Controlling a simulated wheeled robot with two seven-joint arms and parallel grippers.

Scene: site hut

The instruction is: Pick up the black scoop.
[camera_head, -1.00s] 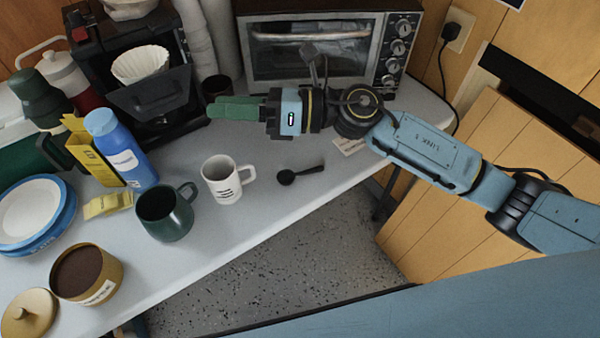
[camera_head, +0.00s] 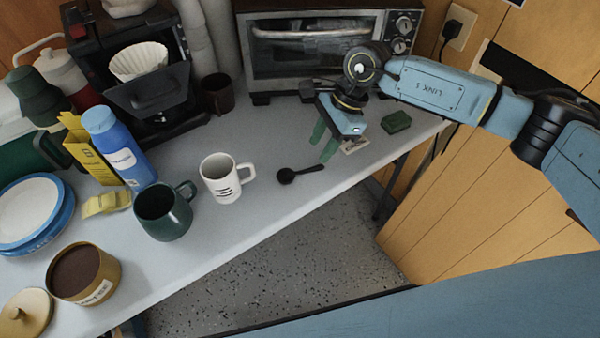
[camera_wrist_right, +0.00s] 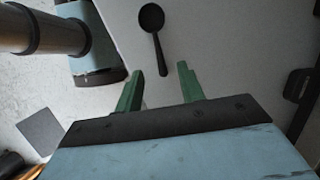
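The black scoop (camera_head: 298,174) lies flat on the grey table, to the right of the white mug, with its bowl to the left and its handle pointing right. My right gripper (camera_head: 324,146) is above the table just beyond the handle end, its green fingers apart and pointing down toward the scoop. Nothing is between the fingers. My left gripper is not in view.
A white mug (camera_head: 224,178) and a dark green mug (camera_head: 164,211) stand left of the scoop. A dark green block (camera_head: 396,122) lies right of my gripper. A toaster oven (camera_head: 318,55) stands behind. The table's front edge is close below the scoop.

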